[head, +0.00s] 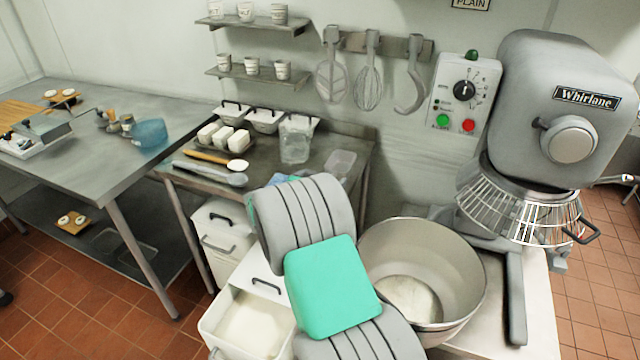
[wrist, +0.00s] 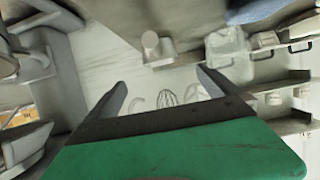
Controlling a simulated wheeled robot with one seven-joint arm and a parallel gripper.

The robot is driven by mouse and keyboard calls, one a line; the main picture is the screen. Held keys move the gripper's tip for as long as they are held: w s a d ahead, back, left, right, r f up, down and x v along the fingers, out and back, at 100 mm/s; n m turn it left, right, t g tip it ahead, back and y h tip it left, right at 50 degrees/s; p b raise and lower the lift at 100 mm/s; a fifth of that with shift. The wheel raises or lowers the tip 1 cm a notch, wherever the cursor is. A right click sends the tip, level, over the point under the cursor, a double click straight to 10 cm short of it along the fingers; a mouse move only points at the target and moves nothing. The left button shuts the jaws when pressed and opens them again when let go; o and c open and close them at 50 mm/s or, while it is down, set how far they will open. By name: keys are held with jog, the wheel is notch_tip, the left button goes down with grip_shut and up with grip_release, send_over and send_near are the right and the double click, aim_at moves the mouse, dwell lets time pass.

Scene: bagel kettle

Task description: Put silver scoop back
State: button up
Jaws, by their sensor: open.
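A silver scoop (head: 212,174) with a long grey body lies on the small metal side table (head: 185,190), in front of a wooden-handled scoop (head: 217,159). I take this grey one to be the silver scoop. My gripper (wrist: 161,80) shows in the wrist view with its two dark fingers spread and nothing between them. In the head view my gripper is hidden behind my own arm. The wrist view looks upside down, and I cannot make out the silver scoop in it.
Lidded white tubs (head: 265,121) and a clear pitcher (head: 295,140) stand at the table's back. A flour bin (head: 250,318) is open below. A large steel bowl (head: 424,238) and mixer (head: 565,110) stand at right. A whisk (head: 369,88) hangs on the wall.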

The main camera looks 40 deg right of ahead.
jog(key=s+a+r+n+y, duration=0.2)
jog(key=a+y, duration=0.1)
jog(key=a, duration=0.5)
jog(key=s+a+r+n+y, duration=0.1)
jog(key=s+a+n+y, duration=0.15)
jog(key=a, duration=0.65)
jog(key=s+a+r+n+y, duration=0.2)
jog(key=s+a+y, duration=0.1)
jog(key=a, duration=0.5)
jog(key=s+a+n+g+y, duration=0.2)
jog(key=s+a+n, duration=0.4)
jog(key=s+a, duration=0.7)
jog(key=shift+s+f+g+y, duration=0.25)
jog(key=shift+g+y, duration=0.15)
jog(key=shift+y, duration=0.45)
